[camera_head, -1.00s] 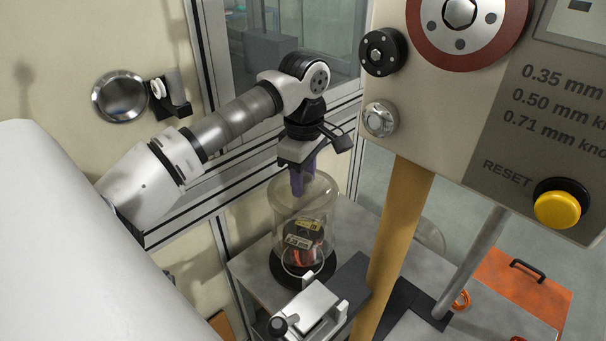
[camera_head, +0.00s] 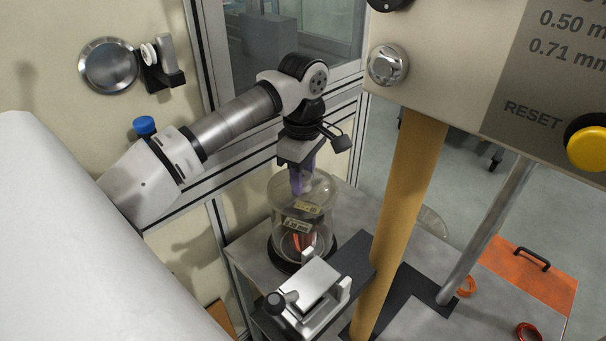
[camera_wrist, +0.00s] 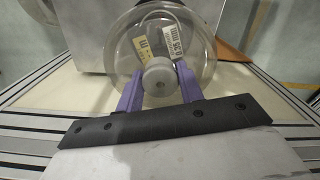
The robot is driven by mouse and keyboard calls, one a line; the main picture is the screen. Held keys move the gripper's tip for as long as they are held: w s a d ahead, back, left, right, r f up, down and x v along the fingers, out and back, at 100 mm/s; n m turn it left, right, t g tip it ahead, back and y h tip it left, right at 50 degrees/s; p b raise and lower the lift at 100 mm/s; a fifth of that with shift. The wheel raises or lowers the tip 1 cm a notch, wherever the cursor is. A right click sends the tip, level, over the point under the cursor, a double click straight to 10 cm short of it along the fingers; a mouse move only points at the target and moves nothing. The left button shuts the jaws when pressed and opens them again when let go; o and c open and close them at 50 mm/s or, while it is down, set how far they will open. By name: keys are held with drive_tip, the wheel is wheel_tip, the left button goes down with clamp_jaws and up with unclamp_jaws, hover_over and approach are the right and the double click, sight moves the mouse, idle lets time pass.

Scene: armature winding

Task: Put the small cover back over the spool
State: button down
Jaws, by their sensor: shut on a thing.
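The small cover is a clear dome (camera_head: 326,215) with a grey knob on top. It stands around the spool (camera_head: 296,240), which carries reddish wire and a label, over a round black base (camera_head: 284,267). My gripper (camera_head: 300,190), with purple fingers, points down at the dome's top. In the wrist view my gripper (camera_wrist: 158,88) is shut on the knob (camera_wrist: 160,77), one finger on each side. The clear dome (camera_wrist: 205,50) and labels reading partly "0.35 mm" (camera_wrist: 173,42) show behind the knob. I cannot tell whether the dome's rim touches the base.
A metal clamp-like fixture (camera_head: 312,292) stands just in front of the dome. A yellow-brown post (camera_head: 400,220) and a grey panel with a yellow button (camera_head: 590,148) are to the right. A window frame (camera_head: 345,130) is close behind my arm.

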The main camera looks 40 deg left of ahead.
drive_tip(key=shift+f+b, duration=1)
drive_tip(key=shift+f, duration=0.35)
drive_tip(key=c, duration=0.8)
unclamp_jaws()
wheel_tip(320, 180, up, 14)
drive_tip(key=shift+f+b, duration=0.1)
drive_tip(key=shift+b, duration=0.5)
